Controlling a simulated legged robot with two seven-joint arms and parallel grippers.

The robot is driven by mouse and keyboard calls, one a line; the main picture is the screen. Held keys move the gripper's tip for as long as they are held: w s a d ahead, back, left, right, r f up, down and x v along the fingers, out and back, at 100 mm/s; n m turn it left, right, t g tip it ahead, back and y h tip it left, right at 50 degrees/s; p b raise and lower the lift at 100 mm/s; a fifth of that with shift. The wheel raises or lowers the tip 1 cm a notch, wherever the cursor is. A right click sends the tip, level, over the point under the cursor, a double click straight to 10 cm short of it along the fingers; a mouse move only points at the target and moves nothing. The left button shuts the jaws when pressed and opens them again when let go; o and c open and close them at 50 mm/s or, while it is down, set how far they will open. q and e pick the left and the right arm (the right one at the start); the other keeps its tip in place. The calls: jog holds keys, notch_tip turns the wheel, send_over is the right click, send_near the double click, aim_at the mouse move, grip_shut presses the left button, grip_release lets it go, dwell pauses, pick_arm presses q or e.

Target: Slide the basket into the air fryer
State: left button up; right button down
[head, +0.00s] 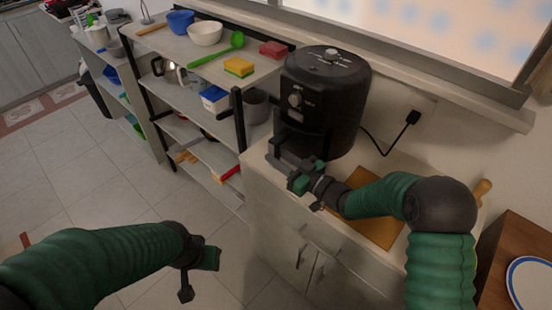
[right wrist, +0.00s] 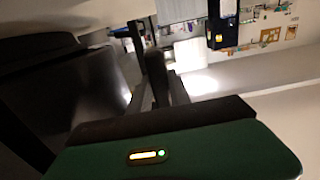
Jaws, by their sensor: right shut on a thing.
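The black air fryer (head: 325,88) stands upright on the counter, with knobs on its top and front. My right gripper (head: 283,160) is at the lower front of the fryer, shut on the basket handle, which its fingers mostly cover. The basket itself is hard to tell from the dark fryer body, so I cannot tell how far in it sits. In the right wrist view, a dark bar (right wrist: 157,78) stands beyond my green gripper body, and a large dark surface fills the left. My left gripper (head: 196,272) hangs over the floor, apart from everything; its finger gap is unclear.
A wooden board (head: 378,225) lies on the counter under my right forearm. A shelf unit to the left holds a sponge (head: 239,67), a green spoon (head: 222,52), bowls and a red box (head: 273,50). A power plug (head: 413,117) is on the wall.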

jog(key=shift+w+d+r, duration=0.1)
jog(key=shift+w+d, duration=0.5)
jog(key=shift+w, duration=0.15)
